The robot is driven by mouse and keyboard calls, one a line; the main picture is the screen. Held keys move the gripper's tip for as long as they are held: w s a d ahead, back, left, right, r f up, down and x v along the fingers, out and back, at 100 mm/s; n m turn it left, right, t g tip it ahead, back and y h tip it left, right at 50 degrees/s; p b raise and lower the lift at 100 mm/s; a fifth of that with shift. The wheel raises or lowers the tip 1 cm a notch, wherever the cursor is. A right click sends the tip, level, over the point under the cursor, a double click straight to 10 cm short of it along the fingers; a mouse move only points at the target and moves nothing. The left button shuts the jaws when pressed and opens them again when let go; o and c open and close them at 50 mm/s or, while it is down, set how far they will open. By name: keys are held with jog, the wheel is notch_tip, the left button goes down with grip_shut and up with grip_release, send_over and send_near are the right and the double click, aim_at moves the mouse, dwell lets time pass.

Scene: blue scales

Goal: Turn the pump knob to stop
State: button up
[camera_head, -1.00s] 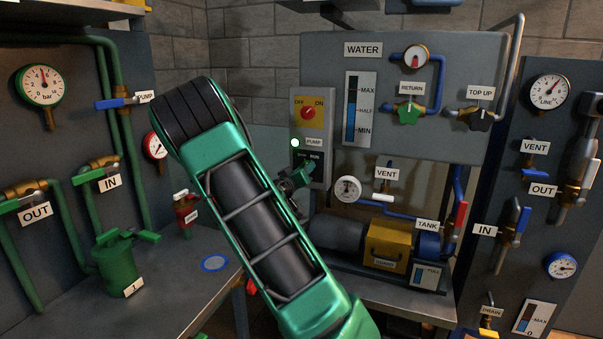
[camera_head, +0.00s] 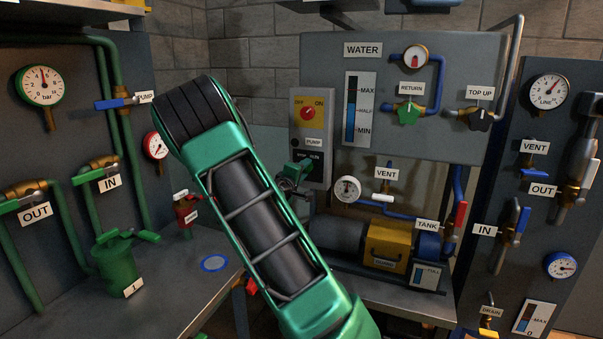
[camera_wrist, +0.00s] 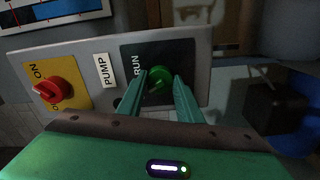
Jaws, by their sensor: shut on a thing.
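The pump control box (camera_head: 313,95) hangs on the grey wall panel, with a PUMP label (camera_head: 314,142) and a black RUN plate (camera_head: 315,158). In the wrist view the green pump knob (camera_wrist: 159,80) sits on that plate, between the fingertips of my gripper (camera_wrist: 162,76). My gripper (camera_head: 300,170) is shut on the knob. In the head view the gripper hides the knob. The exact direction of the knob's pointer cannot be told. The lamp (camera_wrist: 118,104) beside the PUMP label looks dark.
Above on the same box is a red OFF/ON switch (camera_head: 308,113), also in the wrist view (camera_wrist: 50,91). Right and below are a vent gauge (camera_head: 347,189), a white vent valve (camera_head: 383,198) and a yellow guard (camera_head: 388,245).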

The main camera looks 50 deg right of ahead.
jog(key=shift+w+a+f+n, duration=0.2)
jog(key=shift+w+a+n, duration=0.15)
jog(key=shift+n, duration=0.15)
jog(key=o, duration=1)
jog(key=shift+o, duration=0.2)
jog(key=shift+s+d, duration=0.1)
jog(key=shift+d, duration=0.05)
jog(key=v, duration=1)
jog(key=shift+a, duration=0.35)
jog(key=shift+s, duration=0.15)
